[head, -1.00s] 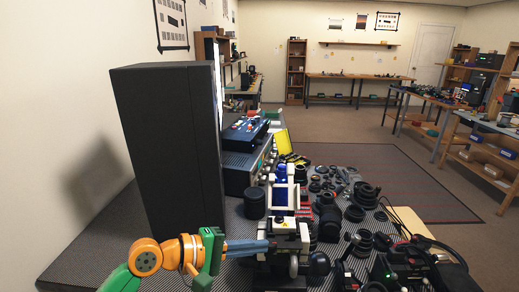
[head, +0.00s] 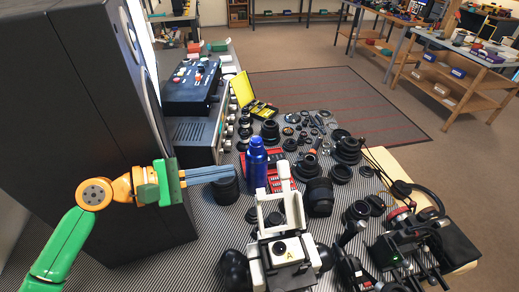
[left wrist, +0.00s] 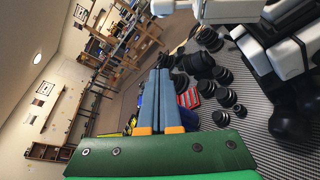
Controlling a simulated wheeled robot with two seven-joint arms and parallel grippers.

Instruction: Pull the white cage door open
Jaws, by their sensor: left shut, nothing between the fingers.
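A white open frame (head: 263,214) with an upright post rises from a white block marked A (head: 284,252) at the bottom centre of the head view. I cannot tell for certain whether this frame is the cage door or how far open it stands. White parts (left wrist: 222,11) and black knobs also show at the right of the left wrist view. My left gripper (head: 234,171) is shut and empty, up and left of the white frame, apart from it in the picture. Its blue-grey fingers lie together in the left wrist view (left wrist: 159,74). My right gripper is not in view.
A blue bottle (head: 257,166) and a black cylinder (head: 225,190) stand near my left fingertips. A tall black cabinet (head: 85,100) blocks the left side. Several lens parts crowd the right of the table.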

